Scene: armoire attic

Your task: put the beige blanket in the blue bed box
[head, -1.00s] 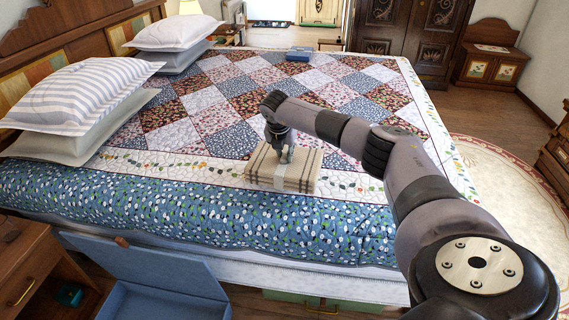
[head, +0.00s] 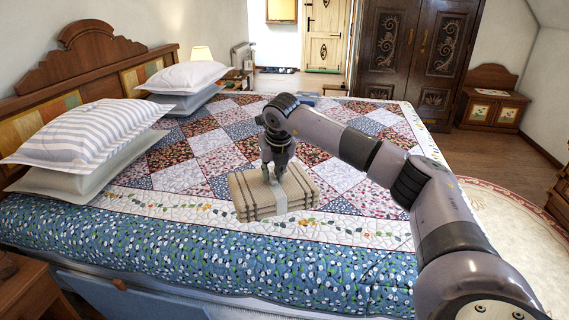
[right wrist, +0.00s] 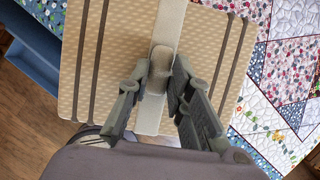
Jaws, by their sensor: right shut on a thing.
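The folded beige blanket (head: 250,194), striped with dark lines and tied with a pale band, is in the middle of the head view. My right gripper (head: 275,178) comes down on it from above and is shut on its band. The blanket appears to hang just above the quilt, near the bed's front side. In the right wrist view the fingers (right wrist: 160,72) pinch the band on the blanket's (right wrist: 110,50) top. The blue bed box (head: 135,296) shows only partly at the lower left, beside the bed; its corner also shows in the right wrist view (right wrist: 32,52). My left gripper is out of view.
The bed has a patchwork quilt (head: 190,178) and a striped pillow (head: 85,136) at the left. A wooden nightstand (head: 25,290) stands at the lower left, close to the box. Wooden floor (right wrist: 22,105) shows beside the bed.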

